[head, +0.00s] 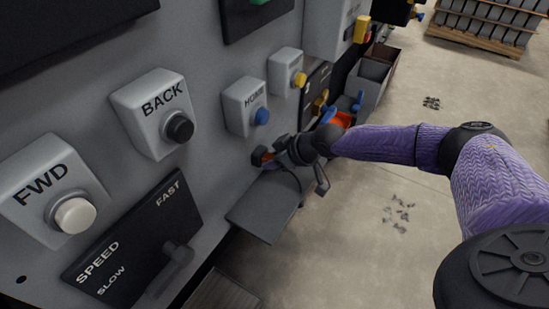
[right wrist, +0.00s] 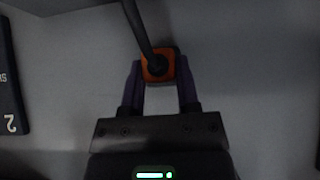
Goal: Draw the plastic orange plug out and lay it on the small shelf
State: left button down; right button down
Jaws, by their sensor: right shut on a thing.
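The orange plug (head: 262,156) is at the grey panel, just above the small shelf. In the right wrist view the orange plug (right wrist: 157,66) sits between the two fingers of my right gripper (right wrist: 160,80), with a dark cable running up from it. My right gripper (head: 275,154) is shut on the plug, close to the panel face. I cannot tell whether the plug is still seated in its socket. The small grey shelf (head: 265,210) sticks out from the panel below the gripper, and its visible top is bare. My left gripper is not in view.
The panel carries a FWD button (head: 72,215), a BACK button (head: 180,127), a HOME button (head: 262,116), a yellow button (head: 299,80) and a speed lever (head: 178,255). A grey bin (head: 372,95) stands beyond my right arm. The floor at right is mostly open.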

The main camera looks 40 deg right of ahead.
jog(key=shift+s+d, duration=0.1)
jog(key=shift+s, duration=0.1)
jog(key=shift+s+d, duration=0.2)
jog(key=shift+s, duration=0.3)
jog(key=shift+s+d+p, duration=0.3)
jog(key=shift+s+p, duration=0.2)
jog(key=shift+s, duration=0.2)
jog(key=shift+s, duration=0.1)
jog(key=shift+s+d, duration=0.3)
jog(key=shift+s, duration=0.35)
jog(key=shift+s+d, duration=0.3)
jog(key=shift+s, duration=0.35)
jog(key=shift+s+d, duration=0.2)
jog(key=shift+s, duration=0.3)
jog(key=shift+s+d, duration=0.15)
jog(key=shift+s, duration=0.3)
jog(key=shift+a, duration=0.1)
